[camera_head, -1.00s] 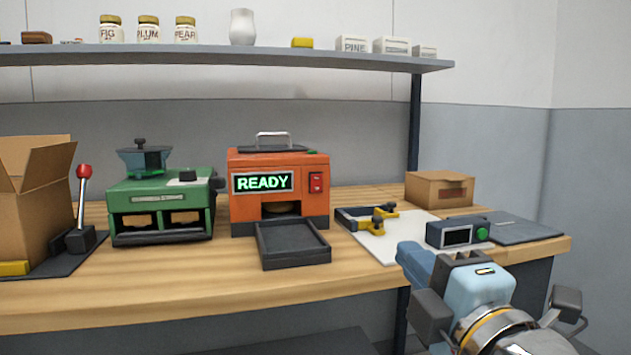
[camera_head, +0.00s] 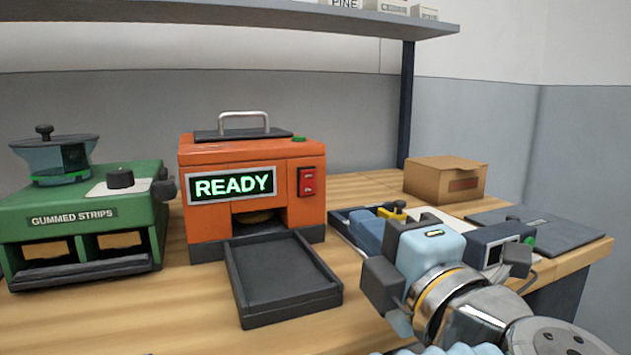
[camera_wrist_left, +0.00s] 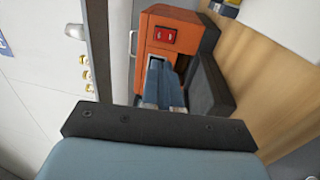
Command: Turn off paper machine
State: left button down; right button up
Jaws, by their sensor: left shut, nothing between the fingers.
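An orange machine (camera_head: 225,160) stands on the bench with a lit READY display (camera_head: 231,185), a red rocker switch (camera_head: 311,181) on its front right and a dark tray (camera_head: 283,275) in front. My left gripper (camera_head: 367,228) is to the right of the machine and its switch, apart from them, with its blue fingers together and empty. In the left wrist view the fingers (camera_wrist_left: 163,82) point at the machine (camera_wrist_left: 180,30) and overlap its front just below the red switch (camera_wrist_left: 162,35). My right gripper is not in view.
A green gummed strips machine (camera_head: 85,215) stands to the left. Behind and right of my gripper are a cardboard box (camera_head: 445,180), a small dark device with a green button (camera_head: 500,240) and a dark flat plate (camera_head: 560,232). A shelf (camera_head: 250,18) runs above.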

aim_at(310, 175)
pick_arm(q)
jog(key=p+x, duration=0.2)
jog(key=x, duration=1.2)
jog(key=shift+a, duration=0.1)
jog(key=shift+w+r, duration=0.15)
jog(key=shift+r, duration=0.05)
jog(key=shift+a, duration=0.1)
